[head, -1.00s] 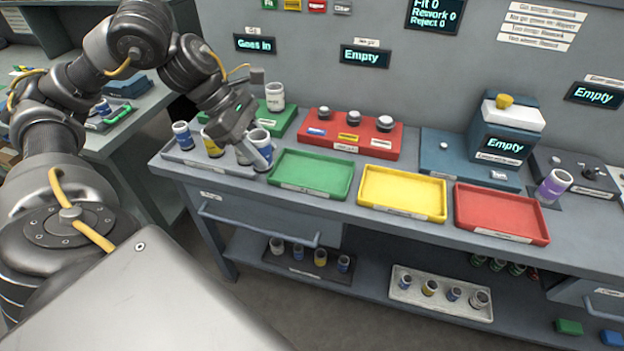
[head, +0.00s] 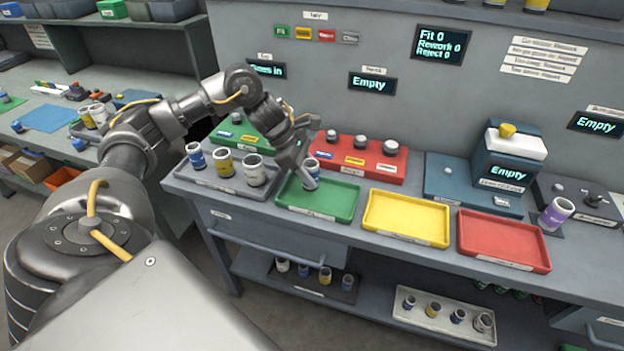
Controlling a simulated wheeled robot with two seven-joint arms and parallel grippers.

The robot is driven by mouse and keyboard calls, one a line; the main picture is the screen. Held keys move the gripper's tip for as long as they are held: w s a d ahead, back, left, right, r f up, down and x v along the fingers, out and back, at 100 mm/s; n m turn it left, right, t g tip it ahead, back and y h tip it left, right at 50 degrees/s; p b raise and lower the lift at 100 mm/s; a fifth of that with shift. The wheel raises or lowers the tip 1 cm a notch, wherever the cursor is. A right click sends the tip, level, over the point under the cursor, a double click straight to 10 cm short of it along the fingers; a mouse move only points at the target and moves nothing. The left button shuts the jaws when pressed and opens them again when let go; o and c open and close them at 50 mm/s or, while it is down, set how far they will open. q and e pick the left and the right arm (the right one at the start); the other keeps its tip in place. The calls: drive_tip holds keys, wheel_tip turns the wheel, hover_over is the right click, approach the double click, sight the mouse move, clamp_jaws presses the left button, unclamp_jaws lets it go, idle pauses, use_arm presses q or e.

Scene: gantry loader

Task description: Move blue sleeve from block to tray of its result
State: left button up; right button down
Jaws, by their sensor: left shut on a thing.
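My left gripper (head: 303,163) is shut on the blue sleeve (head: 311,176), a white cylinder with a blue band. It holds the sleeve, roughly upright, over the left part of the green tray (head: 340,207); I cannot tell whether the sleeve touches the tray floor. The green block (head: 236,128) stands behind, partly hidden by my arm and gripper. The red block (head: 372,170) with several grey knobs is to its right. The yellow tray (head: 407,218) and red tray (head: 503,240) are empty. My right gripper is out of view.
A grey tray (head: 214,186) with blue, yellow and pale sleeves stands left of the green tray. The left wall screen (head: 266,70) seems to read "Goes in"; the screen to its right (head: 372,83) reads "Empty". A purple-banded sleeve (head: 556,213) stands at right.

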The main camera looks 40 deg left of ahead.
use_arm(q)
drive_tip(key=shift+w+f, duration=0.1)
drive_tip(key=shift+w, duration=0.05)
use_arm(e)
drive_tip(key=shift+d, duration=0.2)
use_arm(q)
drive_tip(key=shift+w+d+f, duration=0.1)
drive_tip(key=shift+w+f, duration=0.05)
drive_tip(key=shift+f, duration=0.1)
wheel_tip(320, 180, down, 3)
drive_tip(key=shift+p, duration=0.3)
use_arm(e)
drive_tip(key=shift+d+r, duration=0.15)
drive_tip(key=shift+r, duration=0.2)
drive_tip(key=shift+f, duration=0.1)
use_arm(q)
drive_tip(key=shift+f, duration=0.2)
drive_tip(key=o, duration=1.2)
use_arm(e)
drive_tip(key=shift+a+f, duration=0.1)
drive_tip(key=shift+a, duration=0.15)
